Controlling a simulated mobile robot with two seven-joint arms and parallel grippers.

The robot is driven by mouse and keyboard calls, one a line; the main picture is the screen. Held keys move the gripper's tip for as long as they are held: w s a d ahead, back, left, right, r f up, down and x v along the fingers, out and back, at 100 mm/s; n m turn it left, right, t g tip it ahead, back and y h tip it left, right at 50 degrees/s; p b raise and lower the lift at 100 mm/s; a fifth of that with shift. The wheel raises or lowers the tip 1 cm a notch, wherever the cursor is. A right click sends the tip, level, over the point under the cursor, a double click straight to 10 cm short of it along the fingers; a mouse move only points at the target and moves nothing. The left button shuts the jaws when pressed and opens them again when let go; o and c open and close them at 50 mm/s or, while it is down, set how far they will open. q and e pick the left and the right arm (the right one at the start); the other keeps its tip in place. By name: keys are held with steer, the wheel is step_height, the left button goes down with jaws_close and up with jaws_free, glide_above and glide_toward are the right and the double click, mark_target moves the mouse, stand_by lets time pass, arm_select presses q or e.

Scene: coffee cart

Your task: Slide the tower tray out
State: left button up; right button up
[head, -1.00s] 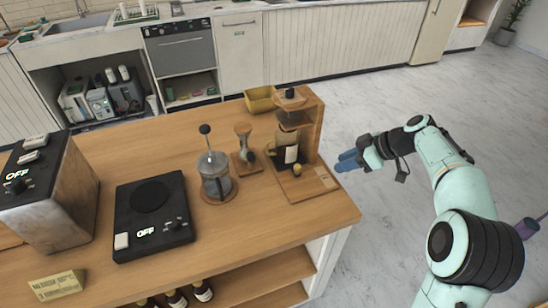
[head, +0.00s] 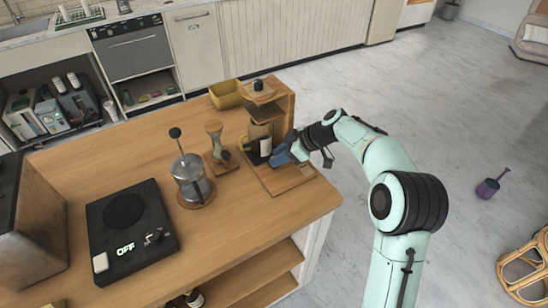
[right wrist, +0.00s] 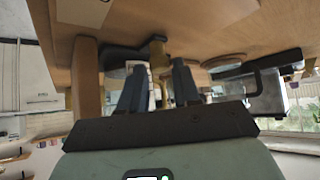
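The wooden tower (head: 285,105) stands at the far right corner of the wooden counter. Its flat tray board (head: 292,178) lies at its foot, toward the counter's right edge. A dark bottle with a pale label (head: 265,148) stands in the tower. My right gripper (head: 281,155) has its blue fingers low in front of the tower, above the tray, and hides the tray's small brass knob in the head view. In the right wrist view, the fingers (right wrist: 157,88) are apart, with the brass knob (right wrist: 158,58) in line with the gap. Contact cannot be told. My left gripper is not in view.
A glass hourglass-shaped brewer (head: 215,145) and a French press (head: 188,180) stand left of the tower. A yellow bin (head: 226,94) is behind it. A black scale or hotplate (head: 130,232) lies front left. Open floor (head: 430,110) lies to the right.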

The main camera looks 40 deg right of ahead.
steer(key=shift+x, duration=1.25)
jaws_close()
